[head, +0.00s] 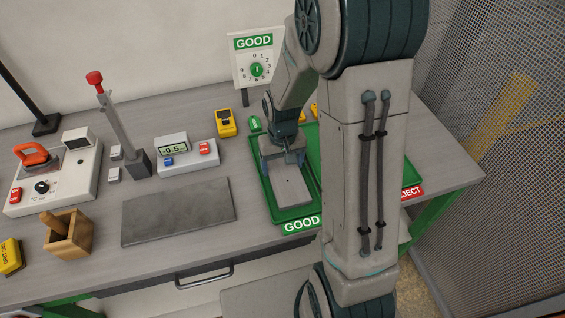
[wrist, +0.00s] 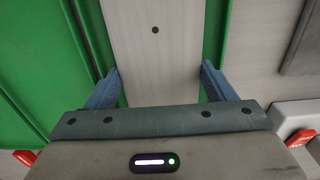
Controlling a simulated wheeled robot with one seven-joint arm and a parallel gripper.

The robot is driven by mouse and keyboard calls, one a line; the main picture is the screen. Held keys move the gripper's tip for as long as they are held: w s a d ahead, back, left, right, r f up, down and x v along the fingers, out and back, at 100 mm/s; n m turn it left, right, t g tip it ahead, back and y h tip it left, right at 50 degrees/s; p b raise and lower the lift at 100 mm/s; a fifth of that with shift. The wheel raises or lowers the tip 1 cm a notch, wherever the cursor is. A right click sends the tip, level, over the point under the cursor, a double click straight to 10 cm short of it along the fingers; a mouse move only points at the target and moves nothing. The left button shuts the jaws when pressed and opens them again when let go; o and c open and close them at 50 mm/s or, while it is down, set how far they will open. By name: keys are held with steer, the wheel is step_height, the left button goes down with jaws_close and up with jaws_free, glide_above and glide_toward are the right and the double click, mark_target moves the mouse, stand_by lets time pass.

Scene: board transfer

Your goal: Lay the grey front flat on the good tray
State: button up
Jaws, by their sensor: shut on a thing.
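The grey front (head: 292,189) is a flat light-grey plate with a small dark hole. In the head view it is inside the green good tray (head: 281,212), lying along its length; I cannot tell whether it touches the tray floor. My gripper (head: 283,158) is over the plate's far end, pointing down. In the wrist view the blue fingers of my gripper (wrist: 160,88) are on both long edges of the grey front (wrist: 154,55), shut on it. Green tray surface (wrist: 216,30) shows on both sides of the plate.
The green reject tray (head: 313,150) is just right of the good tray, partly hidden by my arm. A dark grey mat (head: 178,211) lies to the left. A small scale-like box (head: 187,156) and a yellow device (head: 226,123) stand behind. A GOOD dial sign (head: 256,60) stands at the back.

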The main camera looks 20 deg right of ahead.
steer(key=o, duration=1.2)
steer(key=shift+c, duration=0.2)
steer(key=shift+r, duration=0.1)
step_height(320, 180, up, 14)
steer(key=shift+b, duration=0.4)
steer(key=s+r+t, duration=0.3)
steer(key=s, duration=1.1)
steer(key=shift+r, duration=0.15)
